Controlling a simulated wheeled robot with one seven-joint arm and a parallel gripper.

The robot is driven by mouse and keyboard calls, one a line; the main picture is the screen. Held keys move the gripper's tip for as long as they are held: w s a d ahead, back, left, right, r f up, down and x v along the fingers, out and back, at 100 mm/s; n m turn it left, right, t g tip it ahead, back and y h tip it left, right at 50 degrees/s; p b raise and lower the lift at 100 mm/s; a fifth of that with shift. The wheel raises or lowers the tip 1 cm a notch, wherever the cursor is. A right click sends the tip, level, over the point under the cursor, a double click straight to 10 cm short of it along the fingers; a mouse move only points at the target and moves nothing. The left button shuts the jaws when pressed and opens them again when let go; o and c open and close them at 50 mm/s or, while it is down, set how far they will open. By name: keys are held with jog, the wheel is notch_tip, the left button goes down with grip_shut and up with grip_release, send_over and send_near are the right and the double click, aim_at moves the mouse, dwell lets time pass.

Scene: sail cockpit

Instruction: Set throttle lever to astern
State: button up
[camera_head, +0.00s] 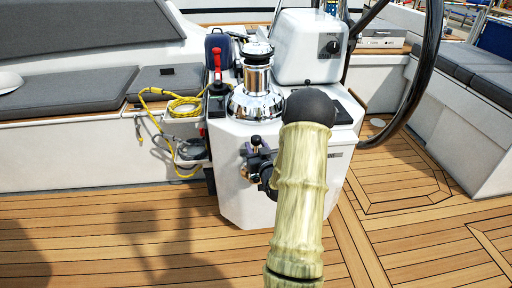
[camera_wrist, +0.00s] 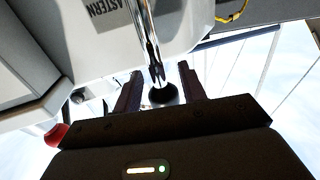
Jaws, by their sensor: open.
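The throttle lever (camera_wrist: 148,45) is a chrome rod with a black knob (camera_wrist: 163,96) at its end, seen in the wrist view. A panel marked ASTERN (camera_wrist: 102,14) is beside the rod. My gripper (camera_wrist: 160,84) is open, with one dark finger on each side of the knob end. I cannot tell whether either finger touches it. In the head view my gripper (camera_head: 256,160) is at the front face of the white console (camera_head: 232,195). There the lever is mostly hidden or too small to make out.
A chrome winch (camera_head: 257,90) stands on the console, with a red-handled lever (camera_head: 217,66) to its left. A black steering wheel (camera_head: 425,75) is at right. Yellow rope (camera_head: 180,100) hangs by the grey-cushioned bench (camera_head: 70,105). The teak deck (camera_head: 110,235) is clear.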

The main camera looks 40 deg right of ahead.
jog(key=shift+w+d, duration=0.1)
jog(key=shift+w, duration=0.2)
grip_shut()
jog(key=shift+r, duration=0.15)
